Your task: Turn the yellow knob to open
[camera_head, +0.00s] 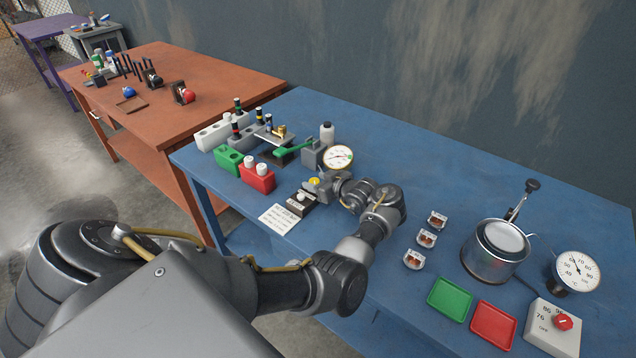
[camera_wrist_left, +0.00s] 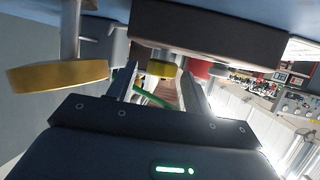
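The yellow knob (camera_head: 314,181) is small and sits low on the grey valve assembly beside the white-faced gauge (camera_head: 338,157), on the blue table. My left gripper (camera_head: 322,184) reaches it from the right in the head view, and its fingers are hard to make out there. In the left wrist view my left gripper (camera_wrist_left: 158,82) has its fingers apart, with the yellow knob (camera_wrist_left: 161,69) in the gap at the fingertips. I cannot tell whether either finger touches it. The gauge's brass rim (camera_wrist_left: 58,77) is to the left in that view. My right gripper is out of view.
A green lever (camera_head: 293,149), a red block (camera_head: 257,178) and a black box with a white button (camera_head: 300,198) stand close by. A note (camera_head: 279,218) lies in front. A metal pot (camera_head: 494,252) and trays are at the right. The table's back middle is clear.

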